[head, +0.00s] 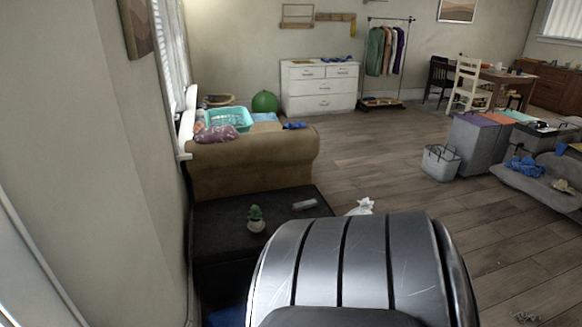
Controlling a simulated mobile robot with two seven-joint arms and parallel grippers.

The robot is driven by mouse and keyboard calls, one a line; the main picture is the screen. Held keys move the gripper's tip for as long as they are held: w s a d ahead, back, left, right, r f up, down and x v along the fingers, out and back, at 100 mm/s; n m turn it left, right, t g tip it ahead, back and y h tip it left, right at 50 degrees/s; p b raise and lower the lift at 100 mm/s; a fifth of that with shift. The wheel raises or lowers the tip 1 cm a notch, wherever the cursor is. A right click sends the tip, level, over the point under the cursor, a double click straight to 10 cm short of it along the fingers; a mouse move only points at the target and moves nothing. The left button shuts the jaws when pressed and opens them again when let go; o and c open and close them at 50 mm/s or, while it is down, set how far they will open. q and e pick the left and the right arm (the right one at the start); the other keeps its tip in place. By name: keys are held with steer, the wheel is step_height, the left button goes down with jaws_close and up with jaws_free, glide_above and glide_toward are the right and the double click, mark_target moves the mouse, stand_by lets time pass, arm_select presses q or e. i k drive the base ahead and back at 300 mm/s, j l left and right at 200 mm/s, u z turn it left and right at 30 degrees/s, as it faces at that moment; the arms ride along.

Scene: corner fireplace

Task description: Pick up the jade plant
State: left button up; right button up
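A small green plant in a pale pot (256,225) stands upright on a dark low table (215,240). It is the only potted plant I can make out, and it looks like a small succulent; I cannot tell for sure that it is the jade plant. Neither of my grippers shows in the head view.
A small grey item (305,204) lies right of the plant. A brown sofa (250,165) stands behind the table, holding a teal basket (228,119). A wall runs along the left. Open wood floor (385,165) lies to the right, with a grey bin (440,163) farther off.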

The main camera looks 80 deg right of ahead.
mark_target(256, 224)
steer(key=z, duration=2.65)
steer(key=i+j, duration=0.05)
